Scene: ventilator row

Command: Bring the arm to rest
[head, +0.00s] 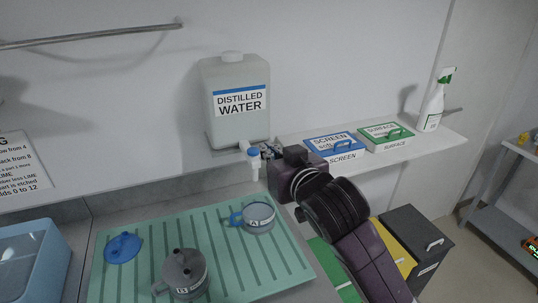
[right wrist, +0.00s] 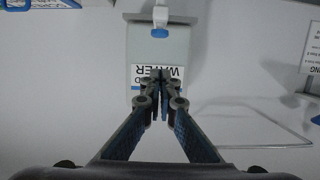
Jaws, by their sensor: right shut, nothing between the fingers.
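My right arm comes in from the lower right in the head view. Its gripper (head: 268,151) points toward the wall, beside the blue-and-white tap of the distilled water container (head: 234,90). In the right wrist view the fingers (right wrist: 160,78) are shut with nothing between them. The container (right wrist: 158,50) shows upside down beyond them, partly hidden by the fingers. In the head view I cannot tell whether the gripper touches the tap. My left gripper is not in view.
A green ribbed mat (head: 216,245) holds a clear blue-handled cup (head: 258,217), a grey lidded cup (head: 184,271) and a blue lid (head: 123,248). A shelf bears blue and green labelled boxes and a spray bottle (head: 433,105). Bins (head: 418,240) stand below.

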